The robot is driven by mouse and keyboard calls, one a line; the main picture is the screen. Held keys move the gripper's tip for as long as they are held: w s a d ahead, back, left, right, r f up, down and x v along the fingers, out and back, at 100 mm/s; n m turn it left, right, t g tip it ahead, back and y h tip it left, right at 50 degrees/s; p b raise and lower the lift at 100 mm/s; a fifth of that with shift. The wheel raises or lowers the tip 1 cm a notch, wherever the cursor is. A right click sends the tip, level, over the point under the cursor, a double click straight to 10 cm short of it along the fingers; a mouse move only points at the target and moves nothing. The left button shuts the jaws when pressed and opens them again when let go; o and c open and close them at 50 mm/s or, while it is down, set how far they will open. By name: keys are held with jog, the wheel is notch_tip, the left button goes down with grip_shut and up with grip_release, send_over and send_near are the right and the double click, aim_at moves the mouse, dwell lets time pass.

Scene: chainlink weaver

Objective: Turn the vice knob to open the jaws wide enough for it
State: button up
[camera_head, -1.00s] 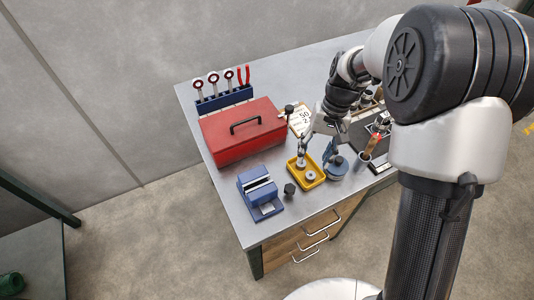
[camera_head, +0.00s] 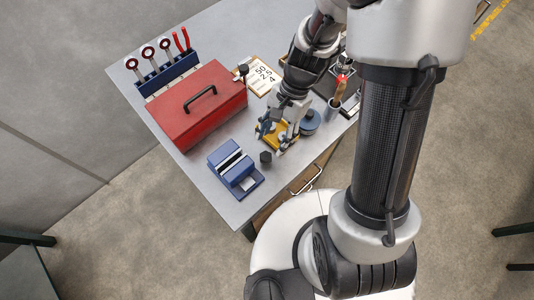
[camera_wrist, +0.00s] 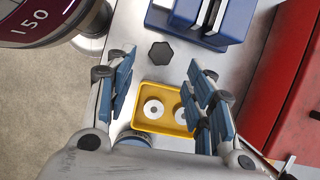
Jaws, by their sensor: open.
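The blue vice (camera_head: 235,170) sits at the near left corner of the bench, with a narrow slot between pale jaw plates. Its body also shows at the top of the wrist view (camera_wrist: 234,22). The black lobed knob (camera_head: 265,157) is just right of the vice; in the wrist view the knob (camera_wrist: 162,52) lies ahead, between the finger lines. I cannot see what joins it to the vice. My gripper (camera_head: 274,140) is open and empty, pointing down over the yellow tray, beside the knob. Its blue-padded fingers (camera_wrist: 160,78) spread wide in the wrist view.
The yellow tray (camera_wrist: 156,90) holds pale washer-like rings below my gripper. A red toolbox (camera_head: 178,122) stands behind the vice. A round blue-grey item (camera_head: 310,122) and a cup with a brush (camera_head: 333,110) stand to the right. Bare bench top lies left of the vice.

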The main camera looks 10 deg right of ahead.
aim_at(267, 156)
jog(key=b+x, duration=0.2)
jog(key=x, duration=0.5)
jog(key=shift+w+f, duration=0.1)
jog(key=shift+f, duration=0.05)
jog(key=shift+c, duration=0.4)
